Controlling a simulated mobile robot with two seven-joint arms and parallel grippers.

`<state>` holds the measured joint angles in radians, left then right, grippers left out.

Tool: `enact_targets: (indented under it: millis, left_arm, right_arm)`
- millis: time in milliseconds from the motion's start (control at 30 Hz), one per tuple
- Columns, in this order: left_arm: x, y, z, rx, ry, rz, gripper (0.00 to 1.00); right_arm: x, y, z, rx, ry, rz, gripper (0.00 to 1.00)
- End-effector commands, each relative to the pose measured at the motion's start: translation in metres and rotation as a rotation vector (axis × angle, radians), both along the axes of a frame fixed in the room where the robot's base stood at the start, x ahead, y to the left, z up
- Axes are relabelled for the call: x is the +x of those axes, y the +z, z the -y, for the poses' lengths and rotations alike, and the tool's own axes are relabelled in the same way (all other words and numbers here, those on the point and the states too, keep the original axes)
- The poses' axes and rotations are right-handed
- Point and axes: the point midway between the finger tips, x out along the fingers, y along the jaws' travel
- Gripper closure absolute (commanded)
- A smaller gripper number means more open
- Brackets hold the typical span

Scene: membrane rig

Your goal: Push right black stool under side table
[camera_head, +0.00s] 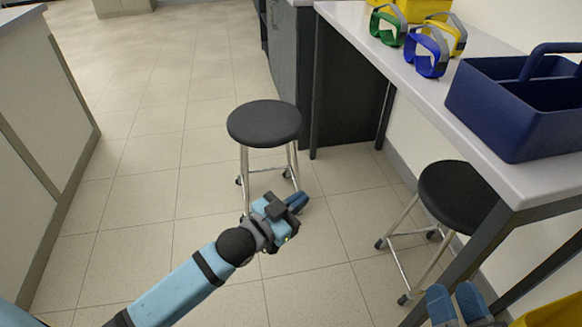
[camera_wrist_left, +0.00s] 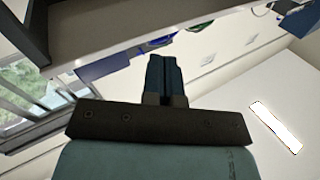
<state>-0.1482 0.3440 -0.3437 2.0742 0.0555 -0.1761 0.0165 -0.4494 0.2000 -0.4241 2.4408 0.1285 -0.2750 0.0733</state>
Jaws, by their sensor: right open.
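The right black stool (camera_head: 458,196) stands on chrome legs at the right, its round seat partly hidden by the side table (camera_head: 405,70) and its leg. The other black stool (camera_head: 264,123) stands in the open to the left of the table. My left gripper (camera_head: 298,201) is in front of that stool's legs in the head view, fingers together and empty. Its closed fingers also show in the left wrist view (camera_wrist_left: 165,75). My right gripper (camera_head: 458,304) is at the bottom right, in front of the right stool in the picture, with its two blue fingertips apart and nothing between them.
A blue caddy (camera_head: 520,110) and several goggles, such as a blue pair (camera_head: 427,55), lie on the table. A table leg (camera_head: 470,258) stands close to the right stool. A cabinet (camera_head: 35,140) borders the left. Tiled floor (camera_head: 150,190) between is clear.

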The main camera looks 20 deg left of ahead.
Motion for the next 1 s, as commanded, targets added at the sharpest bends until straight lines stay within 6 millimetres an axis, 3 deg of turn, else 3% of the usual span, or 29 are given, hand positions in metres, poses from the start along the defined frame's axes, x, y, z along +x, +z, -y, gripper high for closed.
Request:
enact_targets:
  millis: [33,100,200,300,467,1000]
  left_arm:
    - [-0.033,0.015,0.02,-0.077,-0.027,-0.019,1.0]
    - [-0.069,0.036,0.039,-0.173,-0.056,-0.042,1.0]
    - [-0.107,0.065,0.054,-0.285,-0.08,-0.063,1.0]
    - [-0.131,0.086,0.059,-0.36,-0.092,-0.076,1.0]
    - [-0.144,0.098,0.062,-0.406,-0.098,-0.082,1.0]
    - [-0.144,0.098,0.062,-0.404,-0.098,-0.081,1.0]
  right_arm:
    - [0.0,0.005,0.001,0.0,-0.004,0.008,0.56]
    - [0.0,0.007,0.003,0.001,-0.009,0.019,0.56]
    - [0.0,0.011,0.004,0.007,-0.013,0.034,0.56]
    - [0.0,0.013,0.004,0.012,-0.016,0.046,0.56]
    - [0.0,0.014,0.003,0.016,-0.015,0.051,0.56]
    - [-0.001,0.018,0.002,0.024,-0.015,0.057,0.57]
